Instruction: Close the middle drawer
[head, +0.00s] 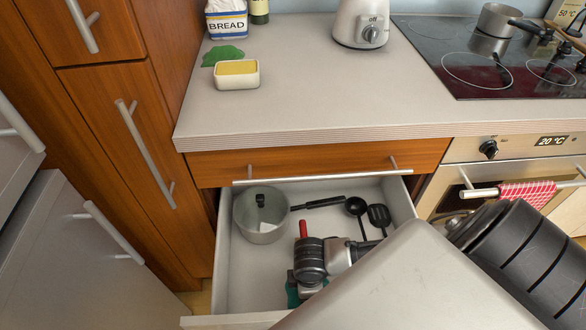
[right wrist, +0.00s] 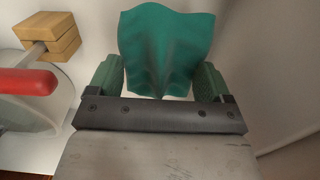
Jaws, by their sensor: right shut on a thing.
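The middle drawer (head: 262,276) is pulled out below the counter, and I see down into it. Its front edge (head: 235,321) shows at the bottom of the head view, and my right arm covers part of it. My right gripper (head: 300,290) is low inside the drawer, near its front. In the right wrist view the right gripper (right wrist: 158,83) has its green fingers on both sides of a crumpled teal cloth-like thing (right wrist: 166,45) and is shut on it. My left gripper is not in view.
A pot (head: 262,232), black utensils (head: 356,206) and a red handle (head: 303,229) lie in the drawer. The right wrist view shows a wooden block (right wrist: 48,35). The drawer above (head: 320,162) is shut. An oven (head: 510,165) stands at right, cabinets (head: 120,110) at left.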

